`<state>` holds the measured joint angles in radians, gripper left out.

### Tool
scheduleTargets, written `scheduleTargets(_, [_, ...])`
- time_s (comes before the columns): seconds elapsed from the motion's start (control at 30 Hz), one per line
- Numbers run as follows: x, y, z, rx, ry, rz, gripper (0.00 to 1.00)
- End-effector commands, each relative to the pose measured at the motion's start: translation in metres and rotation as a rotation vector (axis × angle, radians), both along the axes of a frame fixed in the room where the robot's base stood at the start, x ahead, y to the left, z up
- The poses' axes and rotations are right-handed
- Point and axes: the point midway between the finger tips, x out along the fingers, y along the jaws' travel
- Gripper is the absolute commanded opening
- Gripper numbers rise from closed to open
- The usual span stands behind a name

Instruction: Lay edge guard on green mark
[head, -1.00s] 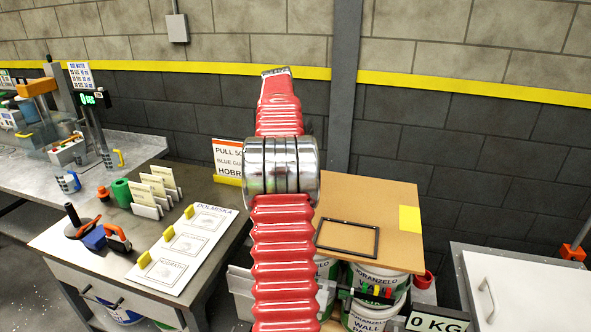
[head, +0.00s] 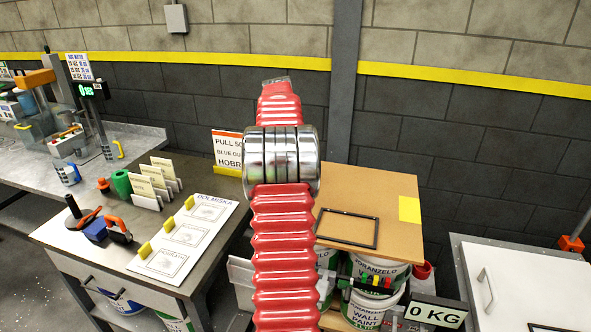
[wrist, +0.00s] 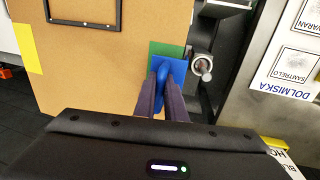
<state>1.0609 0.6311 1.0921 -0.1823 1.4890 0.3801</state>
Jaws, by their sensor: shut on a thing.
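In the wrist view my gripper (wrist: 164,84) is shut on the blue edge guard (wrist: 171,66), gripping its raised middle part. The guard is at the edge of the brown board (wrist: 95,75), over the green mark (wrist: 160,47). Green shows along the guard's far and left sides. I cannot tell whether the guard touches the board. In the head view the board (head: 392,185) lies on top of white pails (head: 375,272). My red arm hides the gripper, the guard and the green mark there.
A black rectangular frame (head: 347,229) and a yellow patch (head: 409,209) are on the board. A grey table (head: 75,225) with a white DOLMISKA sheet (head: 185,240) stands left. A white lidded chest (head: 530,285) stands right. In the wrist view a metal fitting (wrist: 202,66) is close beside the guard.

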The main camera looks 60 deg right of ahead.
Motion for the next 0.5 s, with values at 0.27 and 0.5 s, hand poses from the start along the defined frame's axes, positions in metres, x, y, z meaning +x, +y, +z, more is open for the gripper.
scheduleTargets(0.27, [0.0, 0.0, -0.015, 0.0, 0.0, 0.001, 0.0])
scheduleTargets(0.5, [0.001, 0.0, -0.018, -0.001, 0.0, 0.001, 0.0])
